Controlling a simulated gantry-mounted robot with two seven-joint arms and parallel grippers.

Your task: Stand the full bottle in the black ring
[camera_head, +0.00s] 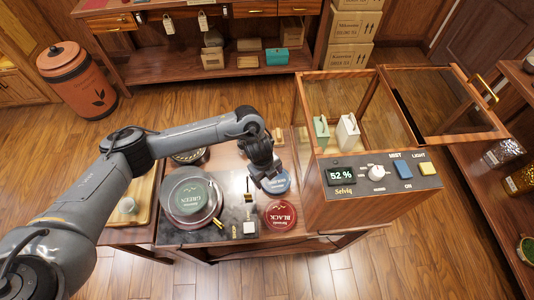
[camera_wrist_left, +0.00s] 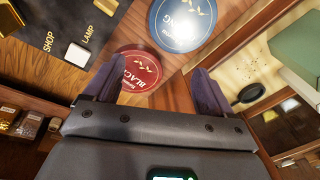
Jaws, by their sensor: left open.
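A white bottle-like container (camera_head: 348,131) and a pale green one (camera_head: 321,131) stand inside the open-topped glass cabinet; I cannot tell which is full. A green shape (camera_wrist_left: 298,45) in the left wrist view is probably the pale green one. A small dark round thing (camera_wrist_left: 249,94) there may be the black ring; I cannot pick the ring out surely in the head view. My left gripper (camera_head: 268,186) points down over the table beside the cabinet, near the blue tin. Its two fingers (camera_wrist_left: 154,88) are apart in the left wrist view, with nothing between them. My right gripper is out of view.
The cabinet (camera_head: 330,212) has a front panel reading 52 %, and its glass lid (camera_head: 440,95) lies open to the right.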

